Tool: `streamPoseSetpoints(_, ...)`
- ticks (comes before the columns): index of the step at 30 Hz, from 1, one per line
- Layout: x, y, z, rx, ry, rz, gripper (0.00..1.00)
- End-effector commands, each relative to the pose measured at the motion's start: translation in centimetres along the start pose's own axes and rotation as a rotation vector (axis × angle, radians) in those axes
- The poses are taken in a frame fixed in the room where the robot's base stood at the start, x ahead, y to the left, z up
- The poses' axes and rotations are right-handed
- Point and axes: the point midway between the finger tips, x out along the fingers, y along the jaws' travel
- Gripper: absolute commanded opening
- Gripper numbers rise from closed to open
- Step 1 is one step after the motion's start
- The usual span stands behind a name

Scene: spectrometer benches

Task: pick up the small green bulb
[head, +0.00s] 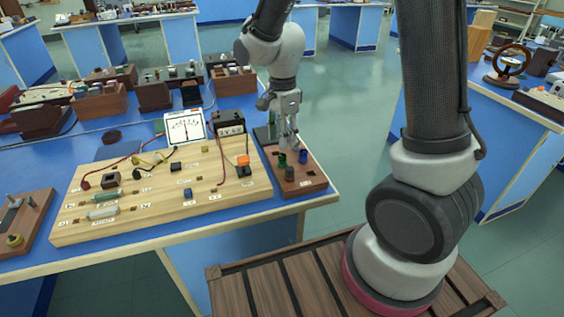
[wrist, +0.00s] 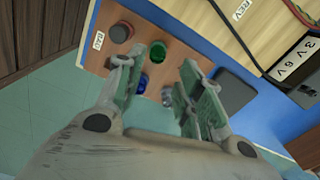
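The small green bulb (head: 282,159) stands upright on the small wooden board (head: 314,186) at the right end of the bench. It also shows in the wrist view (wrist: 158,54), just past the tip of the left finger, which seems to overlap its edge. My gripper (head: 288,143) points down above the board, close to the bulb. In the wrist view my gripper (wrist: 173,62) is open, its fingers apart with nothing held between them. I cannot tell the exact height gap to the bulb.
A blue bulb (head: 303,157) and a dark round piece (head: 290,174) sit on the same board, close to the green bulb. A large wooden circuit board (head: 130,212) with a meter (head: 186,127) and a battery box (head: 229,124) lies to the left. Open floor lies right of the bench.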

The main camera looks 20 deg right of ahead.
Motion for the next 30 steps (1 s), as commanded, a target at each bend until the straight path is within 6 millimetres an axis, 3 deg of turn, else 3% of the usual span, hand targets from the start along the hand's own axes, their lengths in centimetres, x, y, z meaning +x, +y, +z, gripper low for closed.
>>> streamPoseSetpoints(15, 7.0, 0.5, 0.5, 0.007, 0.001, 0.005, 0.37)
streamPoseSetpoints(24, 7.5, 0.4, 0.5, 0.006, 0.0, 0.002, 0.37)
streamPoseSetpoints(29, 7.5, 0.4, 0.5, 0.006, 0.0, 0.002, 0.09)
streamPoseSetpoints(30, 7.5, 0.4, 0.5, 0.006, 0.0, 0.002, 0.09)
